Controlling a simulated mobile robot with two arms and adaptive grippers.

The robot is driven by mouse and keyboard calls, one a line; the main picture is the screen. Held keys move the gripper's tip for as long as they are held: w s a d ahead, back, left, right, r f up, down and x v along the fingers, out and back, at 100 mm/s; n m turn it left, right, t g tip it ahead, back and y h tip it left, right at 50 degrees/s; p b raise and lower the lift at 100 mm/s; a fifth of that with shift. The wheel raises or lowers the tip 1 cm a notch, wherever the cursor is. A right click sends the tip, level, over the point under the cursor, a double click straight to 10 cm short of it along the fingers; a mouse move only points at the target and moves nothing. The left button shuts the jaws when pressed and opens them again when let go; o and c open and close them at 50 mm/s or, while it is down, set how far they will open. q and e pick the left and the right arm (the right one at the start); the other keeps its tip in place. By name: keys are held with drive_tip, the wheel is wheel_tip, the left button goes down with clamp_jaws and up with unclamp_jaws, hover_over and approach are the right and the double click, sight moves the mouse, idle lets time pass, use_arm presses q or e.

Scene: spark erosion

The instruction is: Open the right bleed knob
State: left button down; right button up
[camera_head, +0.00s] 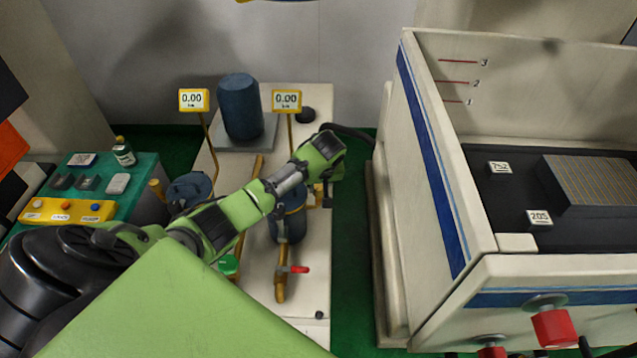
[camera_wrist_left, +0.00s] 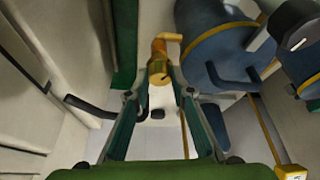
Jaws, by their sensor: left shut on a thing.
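My left arm reaches across the white bench to the right-hand blue filter housing (camera_head: 290,228). My left gripper (camera_head: 326,194) points down beside the top of this housing, which the arm partly covers. In the left wrist view, the yellow bleed knob (camera_wrist_left: 158,73) sits between the fingertips of the left gripper (camera_wrist_left: 160,86), and the jaws are shut on it. In the head view, only small yellow bits show at the gripper, and the knob's turn cannot be told. My right gripper is not seen.
Two gauges reading 0.00, left (camera_head: 193,100) and right (camera_head: 287,101), stand on thin posts behind the arm. A blue cylinder (camera_head: 240,105) is at the back. A red-handled valve (camera_head: 298,269) is in front. The large white machine tank (camera_head: 430,170) rises close on the right.

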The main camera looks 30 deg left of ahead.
use_arm(q)
drive_tip(key=n+g+y, duration=0.1)
drive_tip(key=n, duration=0.4)
drive_tip(key=shift+w+d, duration=0.1)
drive_tip(key=shift+w, duration=0.05)
drive_tip(key=shift+r+n+g+b, duration=0.1)
drive_tip(key=shift+n+g+b, duration=0.25)
drive_tip(key=shift+n+g, duration=0.25)
drive_tip(key=shift+n, duration=0.3)
drive_tip(key=c, duration=1.8)
unclamp_jaws()
drive_tip(key=shift+o, duration=0.2)
drive_tip(key=v, duration=1.1)
drive_tip(key=shift+d+r, duration=0.25)
drive_tip(key=shift+r, duration=0.1)
